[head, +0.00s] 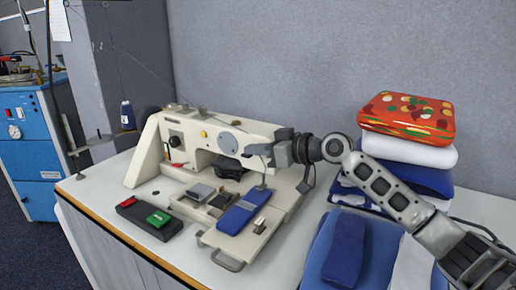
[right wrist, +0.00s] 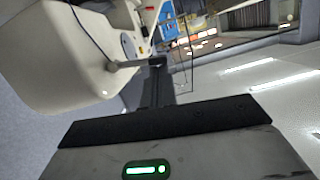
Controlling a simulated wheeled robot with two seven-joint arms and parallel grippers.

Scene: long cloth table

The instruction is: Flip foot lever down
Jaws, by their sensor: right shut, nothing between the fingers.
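The cream sewing machine (head: 222,130) stands on the table, with its head end toward my right arm. In the right wrist view, its rounded cream body (right wrist: 70,50) fills the upper left. A thin grey lever (right wrist: 126,65) sticks out from that body toward my fingers. My right gripper (head: 264,151) is shut and empty at the right end of the machine head. Its dark fingers (right wrist: 157,64) show at the lever's outer end; I cannot tell if they touch it. In the head view, I cannot make out the lever by the gripper. My left gripper is out of view.
A blue cloth piece (head: 243,210) lies on the machine's front plate. A black case with a green item (head: 158,219) lies front left. A blue thread cone (head: 128,116) stands behind left.

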